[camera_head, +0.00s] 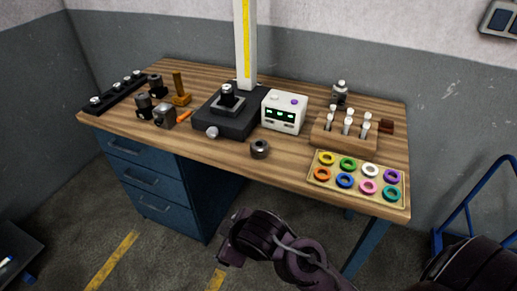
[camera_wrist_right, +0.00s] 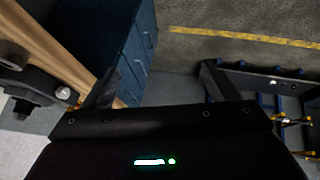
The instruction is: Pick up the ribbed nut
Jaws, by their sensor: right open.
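A dark, short round nut with a hole in its top (camera_head: 259,149) stands alone near the front edge of the wooden workbench (camera_head: 225,160). Its ribs are too small to make out. My right gripper (camera_head: 228,240) is in front of and below the bench edge, apart from the nut. In the right wrist view, its two fingers (camera_wrist_right: 160,68) are spread wide with nothing between them, over the floor. I cannot clearly identify the nut in that view. My left gripper is out of view.
A black fixture (camera_head: 226,122) and a white box with green displays (camera_head: 284,111) stand behind the nut. A tray of coloured rings (camera_head: 318,183) and a wooden rack (camera_head: 325,141) are to its right. Blue drawers (camera_head: 150,180) are below. Dark cylindrical parts (camera_head: 143,105) stand at left.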

